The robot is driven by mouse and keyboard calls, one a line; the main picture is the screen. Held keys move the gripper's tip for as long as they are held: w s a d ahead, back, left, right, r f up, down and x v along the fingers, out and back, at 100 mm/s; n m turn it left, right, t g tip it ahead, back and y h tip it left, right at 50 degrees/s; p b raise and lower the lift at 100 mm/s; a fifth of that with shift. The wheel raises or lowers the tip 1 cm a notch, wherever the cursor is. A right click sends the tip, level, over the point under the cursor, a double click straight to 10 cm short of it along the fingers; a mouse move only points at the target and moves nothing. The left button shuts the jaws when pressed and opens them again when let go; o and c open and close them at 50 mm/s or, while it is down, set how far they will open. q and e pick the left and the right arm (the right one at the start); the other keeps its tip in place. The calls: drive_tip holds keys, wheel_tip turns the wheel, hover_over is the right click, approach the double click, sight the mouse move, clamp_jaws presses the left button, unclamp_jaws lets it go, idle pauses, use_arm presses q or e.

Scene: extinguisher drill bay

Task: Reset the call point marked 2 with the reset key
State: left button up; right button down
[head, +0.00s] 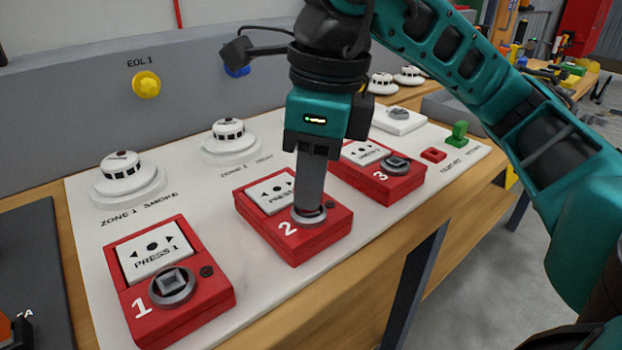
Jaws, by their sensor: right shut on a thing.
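Call point 2 (318,240) is a red box with a white press plate, lying on the white board between call points 1 and 3. My right gripper (309,208) points down at the round grey socket (296,216) on its front part. The fingers are shut on the reset key, which they almost wholly hide; its tip is at or in the socket, but how deep I cannot tell. The gripper covers part of the press plate. My left gripper is not in view.
Call point 1 (220,291) is at the left front and call point 3 (402,188) close on the right. Smoke detectors (120,172) stand behind. The bench's wooden front edge is near.

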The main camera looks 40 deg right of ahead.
idle(0.4)
drive_tip(key=shift+n+b, duration=0.45)
drive_tip(key=shift+n, duration=0.95)
drive_tip(key=shift+n, duration=1.1)
drive_tip(key=shift+g, duration=0.3)
drive_tip(key=shift+n, duration=1.2)
drive_tip(key=shift+w, duration=0.1)
drive_tip(key=shift+r, duration=0.15)
